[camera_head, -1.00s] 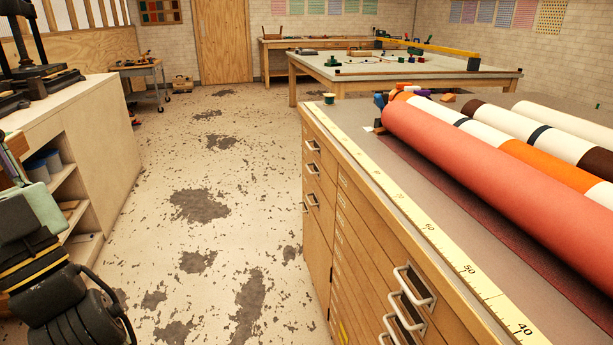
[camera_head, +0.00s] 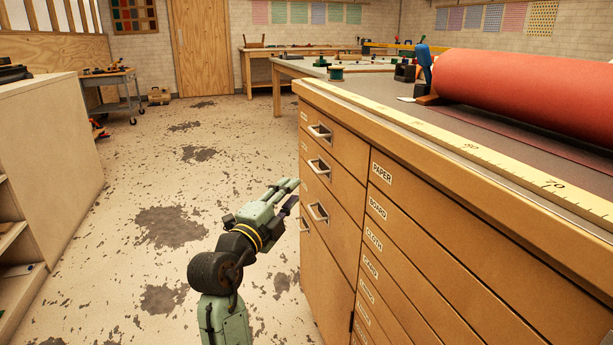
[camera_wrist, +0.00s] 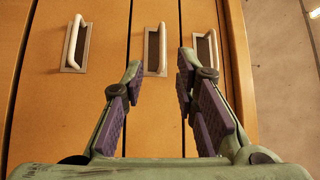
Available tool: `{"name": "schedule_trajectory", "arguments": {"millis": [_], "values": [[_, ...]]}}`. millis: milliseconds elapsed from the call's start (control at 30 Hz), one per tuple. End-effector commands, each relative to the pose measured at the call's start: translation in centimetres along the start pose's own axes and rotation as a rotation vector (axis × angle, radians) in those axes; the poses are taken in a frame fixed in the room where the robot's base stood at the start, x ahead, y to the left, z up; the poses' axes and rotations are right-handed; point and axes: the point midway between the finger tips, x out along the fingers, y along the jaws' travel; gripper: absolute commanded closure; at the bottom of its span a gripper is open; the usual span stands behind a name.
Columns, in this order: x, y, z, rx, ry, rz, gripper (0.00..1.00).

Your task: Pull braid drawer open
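The wooden drawer cabinet (camera_head: 335,240) stands on the right in the head view, with a left column of drawers that have metal pull handles. The labels of this column are too small to read, so I cannot tell which drawer is braid. The drawers in view look shut. My gripper (camera_head: 291,194) is in front of this column, beside the handles. In the wrist view my gripper (camera_wrist: 160,66) is open and empty. The middle handle (camera_wrist: 161,48) shows between its fingertips, with another handle (camera_wrist: 76,43) to the left and one (camera_wrist: 206,48) to the right. Contact is not visible.
Drawers labelled paper (camera_head: 383,174), board and cloth are to the right. A yellow ruler (camera_head: 470,148) and a red roll (camera_head: 530,92) lie on top. A pale shelf unit (camera_head: 50,150) stands at left. The floor (camera_head: 170,235) between is clear.

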Motion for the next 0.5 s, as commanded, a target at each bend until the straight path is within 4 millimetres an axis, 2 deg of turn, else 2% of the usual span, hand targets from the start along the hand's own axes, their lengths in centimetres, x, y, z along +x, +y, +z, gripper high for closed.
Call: {"name": "schedule_trajectory", "arguments": {"millis": [500], "values": [[8.6, -0.3, 0.0, 0.0, 0.0, -0.002, 0.73]]}}
